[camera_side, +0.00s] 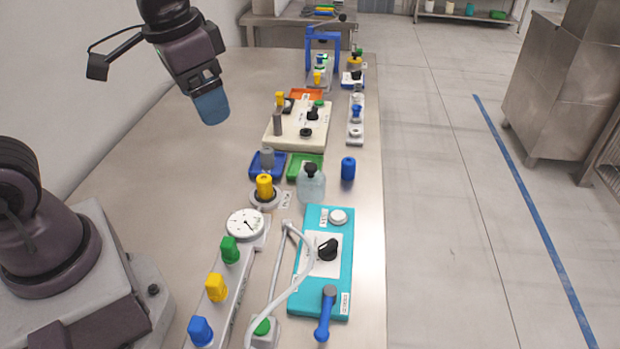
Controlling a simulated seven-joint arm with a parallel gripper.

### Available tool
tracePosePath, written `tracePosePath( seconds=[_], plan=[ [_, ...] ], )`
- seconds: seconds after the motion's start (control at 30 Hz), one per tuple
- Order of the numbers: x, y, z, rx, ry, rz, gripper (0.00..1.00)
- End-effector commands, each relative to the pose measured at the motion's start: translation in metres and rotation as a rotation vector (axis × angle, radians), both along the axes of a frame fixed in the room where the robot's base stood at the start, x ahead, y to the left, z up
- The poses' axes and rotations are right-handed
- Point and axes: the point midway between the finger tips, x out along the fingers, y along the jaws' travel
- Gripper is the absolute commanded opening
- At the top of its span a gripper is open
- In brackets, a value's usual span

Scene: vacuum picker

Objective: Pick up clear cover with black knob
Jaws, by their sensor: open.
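The clear cover (311,190) with its black knob (310,170) on top stands upright near the middle of the steel table. It is beside a green tray and just behind the turquoise panel. My gripper (211,108), with a blue end, hangs in the air at the upper left, well above the table. It is apart from the cover, up and to the left of it. My gripper is open, and I see nothing held in it. Its fingertips are small and hard to make out.
A blue cylinder (348,168) stands right of the cover, and a yellow knob (265,187) on a round base stands left. The turquoise panel (309,281) with a pale hose and blue lever lies in front. A cream panel (287,138) lies behind. The table's left side is clear.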

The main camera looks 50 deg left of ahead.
Motion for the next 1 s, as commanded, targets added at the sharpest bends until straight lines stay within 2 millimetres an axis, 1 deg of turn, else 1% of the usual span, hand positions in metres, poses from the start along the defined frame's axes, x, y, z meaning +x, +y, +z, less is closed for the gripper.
tracePosePath(
  seconds=[0.03, 0.17, 0.2, 0.27, 0.3, 0.5, 0.6, 0.63, 0.7, 0.8, 0.87, 1.0],
  plan=[
    [0.016, 0.001, -0.009, 0.016, 0.046, -0.043, 0.81],
    [0.056, 0.003, -0.034, 0.057, 0.135, -0.201, 0.81],
    [0.068, 0.004, -0.044, 0.068, 0.161, -0.260, 0.81],
    [0.087, 0.005, -0.059, 0.083, 0.198, -0.354, 0.81],
    [0.099, 0.006, -0.070, 0.094, 0.221, -0.422, 0.81],
    [0.151, 0.008, -0.127, 0.130, 0.307, -0.782, 0.81],
    [0.173, 0.010, -0.152, 0.150, 0.327, -0.980, 0.81],
    [0.180, 0.011, -0.157, 0.159, 0.328, -1.042, 0.81],
    [0.194, 0.012, -0.160, 0.184, 0.320, -1.165, 0.81],
    [0.209, 0.014, -0.150, 0.229, 0.295, -1.305, 0.81],
    [0.212, 0.014, -0.148, 0.244, 0.292, -1.370, 0.81],
    [0.211, 0.015, -0.150, 0.250, 0.298, -1.461, 0.81]
  ],
)
